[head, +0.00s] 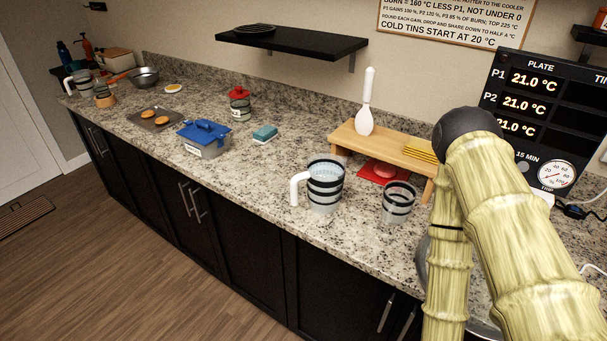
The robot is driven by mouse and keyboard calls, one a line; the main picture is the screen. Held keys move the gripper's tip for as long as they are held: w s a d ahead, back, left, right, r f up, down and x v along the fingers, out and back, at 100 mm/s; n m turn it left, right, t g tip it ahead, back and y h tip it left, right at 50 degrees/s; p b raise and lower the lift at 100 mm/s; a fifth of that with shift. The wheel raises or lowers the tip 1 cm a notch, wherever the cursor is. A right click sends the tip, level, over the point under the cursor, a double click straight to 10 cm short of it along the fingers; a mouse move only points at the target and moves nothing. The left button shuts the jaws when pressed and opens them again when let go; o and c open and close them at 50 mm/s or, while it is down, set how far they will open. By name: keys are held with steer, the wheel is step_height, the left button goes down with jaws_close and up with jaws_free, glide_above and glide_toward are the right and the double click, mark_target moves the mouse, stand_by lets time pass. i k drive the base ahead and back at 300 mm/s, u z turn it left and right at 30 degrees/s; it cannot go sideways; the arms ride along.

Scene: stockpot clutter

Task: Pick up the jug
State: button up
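A clear jug (326,188) with black bands and a white handle on its left side stands upright on the granite counter, near the front edge. Its handle points toward the left. A similar banded cup (397,203) without a visible handle stands a little to its right, apart from it. My arm fills the right side of the head view, to the right of the jug and the cup. My gripper is not in view.
A blue-lidded pot (205,138) and a teal sponge (264,133) are to the left. Counter left of the jug is clear.

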mark_target(317, 188)
steer(key=u, duration=0.5)
steer(key=k, duration=1.15)
steer(key=u, duration=0.4)
steer(key=i, duration=0.45)
steer(key=u, duration=0.35)
